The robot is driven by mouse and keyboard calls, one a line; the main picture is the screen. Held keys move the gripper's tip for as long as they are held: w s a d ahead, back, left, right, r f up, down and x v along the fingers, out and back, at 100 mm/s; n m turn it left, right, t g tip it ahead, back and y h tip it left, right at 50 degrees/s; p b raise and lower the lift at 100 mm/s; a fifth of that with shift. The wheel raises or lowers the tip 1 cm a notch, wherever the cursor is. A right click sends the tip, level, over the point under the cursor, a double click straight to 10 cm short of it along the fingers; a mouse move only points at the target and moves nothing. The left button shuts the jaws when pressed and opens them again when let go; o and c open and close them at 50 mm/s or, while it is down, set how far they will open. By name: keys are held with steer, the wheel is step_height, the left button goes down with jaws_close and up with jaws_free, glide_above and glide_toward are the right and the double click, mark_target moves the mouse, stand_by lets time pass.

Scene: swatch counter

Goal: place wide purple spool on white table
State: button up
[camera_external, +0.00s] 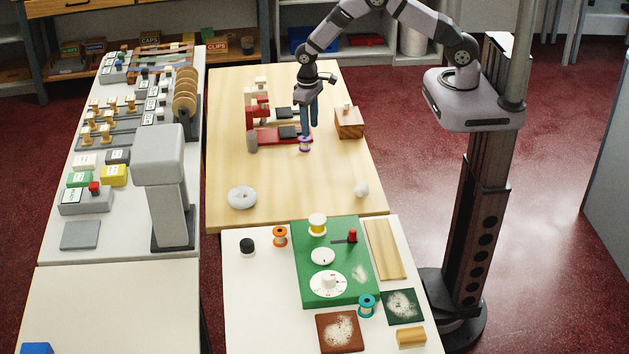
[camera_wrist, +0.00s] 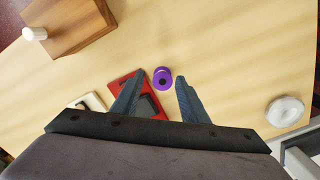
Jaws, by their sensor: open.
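In the wrist view the spool (camera_wrist: 162,77) shows from above, just beyond and between my fingertips. My gripper (camera_external: 309,128) is open and empty above and close to the spool; its blue fingers (camera_wrist: 155,90) do not enclose it. Whether they touch it is not clear. A white-topped table (camera_external: 252,290) stands in front of the wooden one; other white tops are at the left (camera_external: 110,180) and front left (camera_external: 110,300).
A wooden block box (camera_external: 349,122) with a white knob is right of my gripper. A white ring roll (camera_external: 242,197) and pale lump (camera_external: 361,189) lie nearer.

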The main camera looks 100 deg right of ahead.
mark_target(305, 139)
steer(key=shift+w+d+r+m, duration=0.15)
steer(key=shift+w+m, duration=0.15)
steer(key=shift+w, duration=0.1)
steer(key=shift+w+d+r+m, duration=0.1)
steer(key=shift+w+r+m, duration=0.05)
steer(key=shift+w+m, duration=0.2)
steer(key=shift+m, duration=0.55)
steer(key=shift+f+b, duration=0.75)
steer(key=shift+f, duration=0.35)
steer(key=shift+f, duration=0.15)
steer(key=shift+w+a+f+b, duration=0.1)
steer(key=shift+f+b, duration=1.65)
steer(key=shift+f, duration=0.7)
steer(key=c, duration=0.9)
steer(key=shift+r, duration=0.15)
